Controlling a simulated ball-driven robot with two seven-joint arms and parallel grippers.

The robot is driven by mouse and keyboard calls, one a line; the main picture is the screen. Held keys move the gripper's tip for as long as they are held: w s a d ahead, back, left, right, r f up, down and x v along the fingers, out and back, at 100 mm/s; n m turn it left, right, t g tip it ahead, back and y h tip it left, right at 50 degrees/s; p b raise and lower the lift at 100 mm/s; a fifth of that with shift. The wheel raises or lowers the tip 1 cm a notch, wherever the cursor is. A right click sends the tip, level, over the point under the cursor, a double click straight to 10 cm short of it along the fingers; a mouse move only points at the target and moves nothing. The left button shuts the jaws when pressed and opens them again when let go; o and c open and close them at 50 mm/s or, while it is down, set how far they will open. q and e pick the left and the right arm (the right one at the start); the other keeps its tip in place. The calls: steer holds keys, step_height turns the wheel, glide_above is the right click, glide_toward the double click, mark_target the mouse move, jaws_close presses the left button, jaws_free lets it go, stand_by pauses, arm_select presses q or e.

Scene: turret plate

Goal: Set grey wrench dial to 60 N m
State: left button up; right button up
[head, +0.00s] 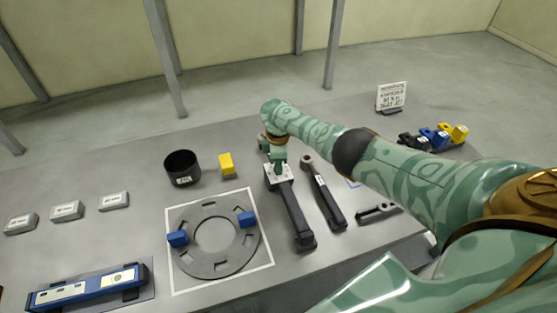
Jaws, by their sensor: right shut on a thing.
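A dark grey wrench (294,212) lies lengthwise on the table, right of the ring plate, with a pale block at its far end. My right gripper (279,167) is over that far end and shut on it; the gripper covers the part it holds, and no dial reading is legible. A second dark wrench (326,197) with a round head lies just to the right, apart from the gripper. My left gripper is not in view.
A slotted grey ring plate (217,267) with two blue blocks (178,239) lies on a white-outlined square. A black cup (182,167) and yellow block (226,163) stand behind. A blue level-like bar (88,289) is front left. A sign (391,97) and coloured blocks (459,133) are far right.

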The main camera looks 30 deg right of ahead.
steer(key=shift+r+m, duration=0.1)
steer(key=shift+m, duration=0.4)
steer(key=o, duration=1)
step_height(320, 180, up, 16)
steer(key=p, duration=0.8)
steer(key=shift+w+p, duration=0.15)
steer(key=shift+p, duration=0.25)
